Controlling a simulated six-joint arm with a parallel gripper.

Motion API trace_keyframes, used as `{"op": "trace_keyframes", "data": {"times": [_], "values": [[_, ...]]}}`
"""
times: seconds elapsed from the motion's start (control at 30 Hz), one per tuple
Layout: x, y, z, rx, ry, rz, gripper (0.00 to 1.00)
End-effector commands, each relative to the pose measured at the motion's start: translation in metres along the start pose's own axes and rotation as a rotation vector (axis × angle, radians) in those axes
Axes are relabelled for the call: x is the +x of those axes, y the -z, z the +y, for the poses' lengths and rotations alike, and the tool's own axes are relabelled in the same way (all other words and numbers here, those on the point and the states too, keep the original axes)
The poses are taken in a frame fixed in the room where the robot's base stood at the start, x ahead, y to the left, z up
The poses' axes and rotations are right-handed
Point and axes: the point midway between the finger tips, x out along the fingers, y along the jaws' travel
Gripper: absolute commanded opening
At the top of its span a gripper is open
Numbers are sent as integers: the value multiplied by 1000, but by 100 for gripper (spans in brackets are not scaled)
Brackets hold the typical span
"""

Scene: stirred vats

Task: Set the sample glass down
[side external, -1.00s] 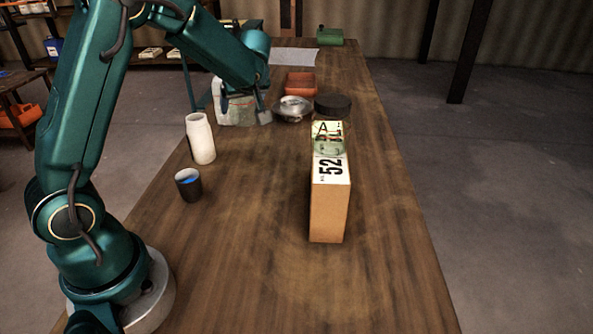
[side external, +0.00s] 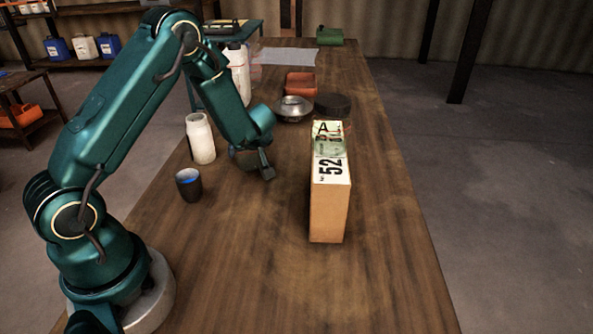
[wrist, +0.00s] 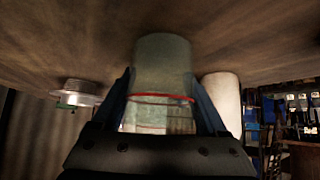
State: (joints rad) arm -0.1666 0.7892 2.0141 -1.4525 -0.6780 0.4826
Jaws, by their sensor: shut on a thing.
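In the wrist view my gripper (wrist: 160,84) is shut on the sample glass (wrist: 163,60), a pale, see-through vessel with a red line around it. Its two fingers lie on either side of the glass. In the side view my gripper (side external: 266,170) is low over the table, right of the white bottle. The glass cannot be made out there; the gripper and wrist seem to hide it. I cannot tell whether it touches the table.
A white bottle (side external: 201,140) and dark cup (side external: 189,186) stand left. A metal dish (side external: 293,110), black disc (side external: 333,104) and orange tray (side external: 300,83) lie behind.

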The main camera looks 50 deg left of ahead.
Motion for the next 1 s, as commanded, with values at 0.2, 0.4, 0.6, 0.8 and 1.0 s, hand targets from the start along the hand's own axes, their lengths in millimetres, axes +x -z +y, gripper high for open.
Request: {"op": "trace_keyframes", "data": {"times": [0.2, 0.4, 0.6, 0.8, 1.0], "values": [[0, 1, 0, -1, -1, 2, 0], [2, -2, 0, -1, 0, 1, 100], [2, -2, 0, -1, 0, 1, 100], [-9, 1, 2, 0, -4, 3, 100], [-46, 1, 3, 1, -10, 4, 100]]}}
